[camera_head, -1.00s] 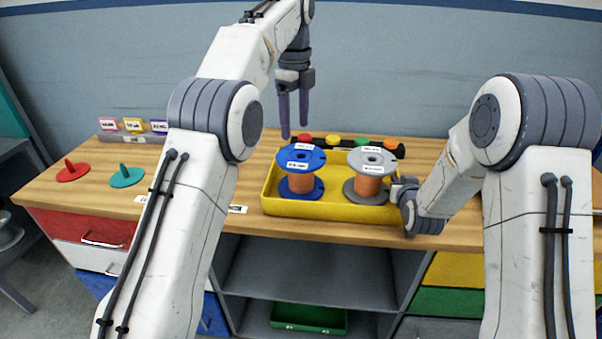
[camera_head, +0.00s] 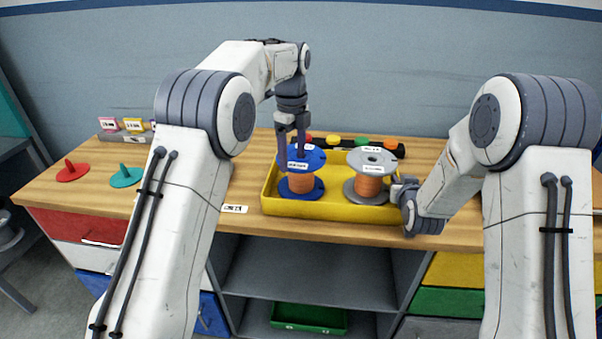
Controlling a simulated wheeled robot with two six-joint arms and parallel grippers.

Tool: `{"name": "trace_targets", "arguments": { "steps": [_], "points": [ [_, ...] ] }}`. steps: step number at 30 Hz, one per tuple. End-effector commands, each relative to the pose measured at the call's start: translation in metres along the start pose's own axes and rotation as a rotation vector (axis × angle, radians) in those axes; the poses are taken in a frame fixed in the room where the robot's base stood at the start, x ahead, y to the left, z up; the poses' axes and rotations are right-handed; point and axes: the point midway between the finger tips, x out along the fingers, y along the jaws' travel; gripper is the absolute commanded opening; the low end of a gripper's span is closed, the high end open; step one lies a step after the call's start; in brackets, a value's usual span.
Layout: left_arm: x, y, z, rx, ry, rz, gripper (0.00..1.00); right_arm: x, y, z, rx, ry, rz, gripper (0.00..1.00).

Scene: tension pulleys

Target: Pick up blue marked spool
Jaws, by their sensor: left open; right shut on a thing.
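The blue spool (camera_head: 299,184) has blue flanges, a copper-coloured winding and a white label. It stands upright in the left half of the yellow tray (camera_head: 330,211). My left gripper (camera_head: 291,150) is open and points down at the blue spool, its fingers overlapping the upper flange in the picture; I cannot tell whether they touch it. My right gripper (camera_head: 398,190) is at the tray's right end, low beside the grey spool (camera_head: 369,178). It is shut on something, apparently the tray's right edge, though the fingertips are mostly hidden.
The grey spool stands upright right of the blue one in the tray. Behind is a black strip (camera_head: 348,144) with several coloured knobs. A red disc (camera_head: 73,172) and a green disc (camera_head: 126,178) lie on the left of the wooden bench, near a small card holder (camera_head: 125,136).

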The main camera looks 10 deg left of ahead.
Motion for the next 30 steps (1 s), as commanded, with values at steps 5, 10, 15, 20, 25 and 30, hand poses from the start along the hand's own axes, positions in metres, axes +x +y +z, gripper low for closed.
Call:
{"name": "trace_targets", "arguments": {
  "steps": [5, 10, 15, 20, 25, 30],
  "points": [
    [0.023, 0.0, 0.0, 0.0, 0.0, 0.001, 0.77, 0.0, 0.0, -0.001, -0.001, 0.003, -0.001, 0.0],
    [0.027, 0.0, 0.0, 0.0, 0.0, -0.001, 0.77, 0.0, 0.0, -0.001, -0.001, 0.003, -0.001, 0.0],
    [0.027, 0.0, 0.0, 0.0, 0.0, -0.001, 0.58, 0.0, 0.0, -0.001, -0.001, 0.003, -0.001, 0.0],
    [0.027, 0.0, 0.0, 0.0, 0.0, -0.001, 0.0, 0.0, 0.0, -0.001, -0.001, 0.003, -0.001, 0.0],
    [0.025, -0.001, 0.0, -0.001, -0.002, -0.004, 0.0, 0.0, 0.0, -0.001, -0.001, 0.003, -0.001, 0.0],
    [0.022, -0.001, 0.0, 0.0, -0.002, -0.006, 0.0, 0.0, 0.0, -0.002, 0.0, 0.003, -0.001, 0.0]
  ]
}}
